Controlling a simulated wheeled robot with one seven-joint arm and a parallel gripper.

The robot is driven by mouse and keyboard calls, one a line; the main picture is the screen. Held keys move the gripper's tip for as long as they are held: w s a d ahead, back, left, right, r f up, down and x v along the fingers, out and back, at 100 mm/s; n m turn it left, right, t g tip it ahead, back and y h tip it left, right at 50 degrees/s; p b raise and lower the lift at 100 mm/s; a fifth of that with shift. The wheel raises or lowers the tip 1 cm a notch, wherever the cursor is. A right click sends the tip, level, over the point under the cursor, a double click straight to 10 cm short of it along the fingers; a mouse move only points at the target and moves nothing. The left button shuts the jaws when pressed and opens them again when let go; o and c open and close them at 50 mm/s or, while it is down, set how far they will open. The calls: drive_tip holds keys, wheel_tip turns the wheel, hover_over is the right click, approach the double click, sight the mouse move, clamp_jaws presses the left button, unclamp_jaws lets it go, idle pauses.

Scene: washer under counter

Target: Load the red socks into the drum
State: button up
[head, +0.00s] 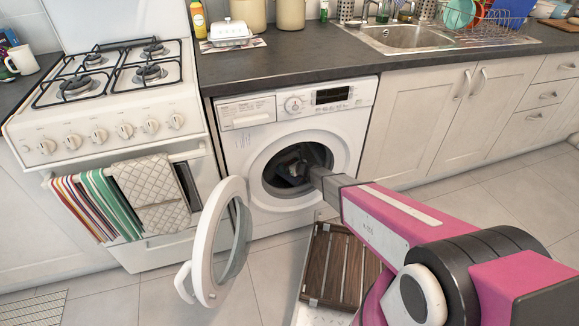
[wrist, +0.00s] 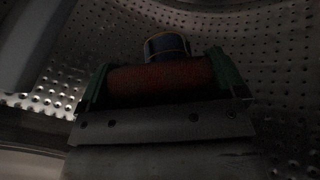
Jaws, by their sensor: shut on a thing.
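The washer's round door (head: 217,243) is swung open to the left, and its drum (head: 281,170) faces me. In the head view my arm reaches through the opening, and my gripper's fingertips are hidden inside. In the wrist view my gripper (wrist: 165,88) is shut on the red socks (wrist: 160,78), a dark red roll between the two green fingers. The perforated drum wall (wrist: 245,60) surrounds them. A dark rounded item (wrist: 167,46) shows just beyond the red roll; I cannot tell what it is in the dim light.
A slatted wooden crate or mat (head: 338,262) lies on the floor below the opening, right of the open door. The stove (head: 105,120) with hanging towels (head: 150,190) stands to the left. Cupboards (head: 415,110) are to the right. The tiled floor at the right is partly clear.

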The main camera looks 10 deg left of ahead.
drive_tip(key=shift+f, duration=0.75)
drive_tip(key=o, duration=0.6)
drive_tip(key=shift+r, duration=0.55)
drive_tip(key=v, duration=1.2)
drive_tip(key=shift+r, duration=0.1)
drive_tip(key=shift+s, duration=0.1)
